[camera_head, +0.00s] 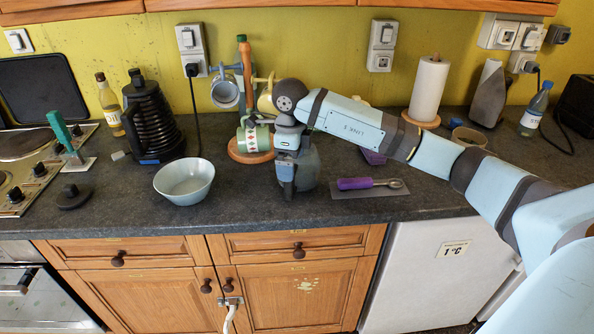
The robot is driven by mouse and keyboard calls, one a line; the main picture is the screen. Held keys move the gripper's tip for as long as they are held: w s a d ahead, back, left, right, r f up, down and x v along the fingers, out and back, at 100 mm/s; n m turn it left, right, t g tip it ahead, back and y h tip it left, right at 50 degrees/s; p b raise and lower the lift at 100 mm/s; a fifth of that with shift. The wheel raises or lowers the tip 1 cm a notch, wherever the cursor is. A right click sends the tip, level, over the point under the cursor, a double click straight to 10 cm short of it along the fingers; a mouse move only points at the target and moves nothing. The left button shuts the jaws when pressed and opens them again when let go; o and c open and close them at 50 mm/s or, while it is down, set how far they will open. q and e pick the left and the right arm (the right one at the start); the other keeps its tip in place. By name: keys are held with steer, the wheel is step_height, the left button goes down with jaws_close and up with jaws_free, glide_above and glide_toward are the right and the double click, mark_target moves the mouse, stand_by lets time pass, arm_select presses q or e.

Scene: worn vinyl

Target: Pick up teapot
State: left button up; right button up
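A rounded blue-grey vessel (309,169), which looks like the teapot, stands on the dark worktop near the middle. My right arm comes in from the right and reaches over it. My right gripper (288,187) points down at the vessel's front left and overlaps it in this view. The gripper and wrist hide much of the vessel, so its handle and spout are not clear. I cannot tell whether the fingers touch it or how far apart they are. My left gripper is not in view.
A pale bowl (184,182) stands to the left, and a mug tree (246,80) with mugs close behind. A purple-handled tool (368,183) lies to the right. A black ribbed kettle-like appliance (150,120) and a paper towel roll (429,88) stand farther out.

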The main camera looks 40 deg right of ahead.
step_height(320, 180, down, 5)
steer(key=shift+a+f, duration=0.1)
steer(key=c, duration=1.7)
